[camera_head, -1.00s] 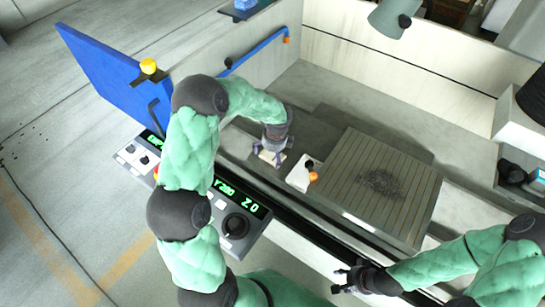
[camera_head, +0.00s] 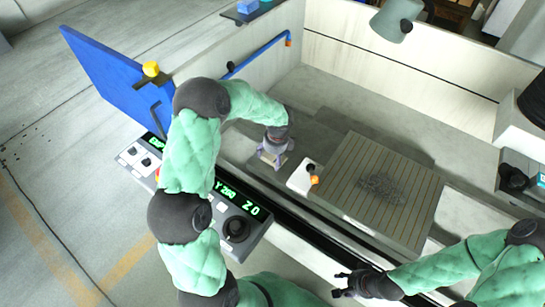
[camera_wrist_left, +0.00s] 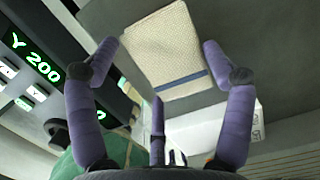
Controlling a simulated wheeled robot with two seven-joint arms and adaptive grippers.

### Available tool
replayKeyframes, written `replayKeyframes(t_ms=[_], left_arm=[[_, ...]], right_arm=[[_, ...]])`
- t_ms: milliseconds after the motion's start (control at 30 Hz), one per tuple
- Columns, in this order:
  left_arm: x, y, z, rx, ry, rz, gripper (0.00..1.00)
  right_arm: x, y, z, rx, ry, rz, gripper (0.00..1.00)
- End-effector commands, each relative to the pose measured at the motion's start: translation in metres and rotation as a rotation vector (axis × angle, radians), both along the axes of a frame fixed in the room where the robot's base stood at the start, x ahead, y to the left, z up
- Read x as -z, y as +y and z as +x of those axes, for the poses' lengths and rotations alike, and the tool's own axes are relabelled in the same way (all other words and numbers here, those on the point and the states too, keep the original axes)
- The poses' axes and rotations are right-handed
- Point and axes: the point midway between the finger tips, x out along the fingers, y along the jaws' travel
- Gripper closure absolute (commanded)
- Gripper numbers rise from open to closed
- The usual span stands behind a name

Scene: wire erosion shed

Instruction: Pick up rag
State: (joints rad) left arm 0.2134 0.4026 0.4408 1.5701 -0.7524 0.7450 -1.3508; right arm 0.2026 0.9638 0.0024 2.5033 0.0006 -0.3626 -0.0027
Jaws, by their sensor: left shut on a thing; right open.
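The rag (camera_wrist_left: 165,48) is a beige woven cloth with a blue stripe near its edge. In the left wrist view it shows between the purple fingers of my left gripper (camera_wrist_left: 165,65). In the head view, my left gripper (camera_head: 272,158) points down at the grey ledge inside the machine, and only a pale bit of the rag shows among its fingers. The gripper is shut on the rag; whether the cloth is clear of the ledge cannot be told. My right gripper (camera_head: 345,284) is open and empty near the machine's front edge.
A slatted plate (camera_head: 345,175) with a dark scribbled patch lies further right. The control panel (camera_head: 238,228) and blue door (camera_head: 105,75) are on the left.

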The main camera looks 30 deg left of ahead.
Motion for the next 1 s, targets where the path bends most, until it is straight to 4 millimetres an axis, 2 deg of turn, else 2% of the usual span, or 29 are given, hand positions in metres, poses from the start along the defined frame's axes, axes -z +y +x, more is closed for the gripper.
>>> replayKeyframes(t_ms=[167,467,700,1000], left_arm=[[-0.028,0.000,0.000,-0.002,-0.003,0.001,0.46],[-0.089,-0.027,-0.045,0.002,-0.005,0.000,0.46],[-0.108,-0.054,-0.089,0.001,-0.003,0.001,0.46],[-0.120,-0.070,-0.116,0.000,-0.002,0.000,0.46]], right_arm=[[-0.009,0.000,0.000,0.000,0.000,0.000,0.53],[-0.022,0.000,0.000,0.000,0.000,0.000,0.53],[-0.027,0.000,0.000,0.000,0.000,0.000,0.53],[-0.030,0.000,0.000,0.000,0.000,0.000,0.53]])
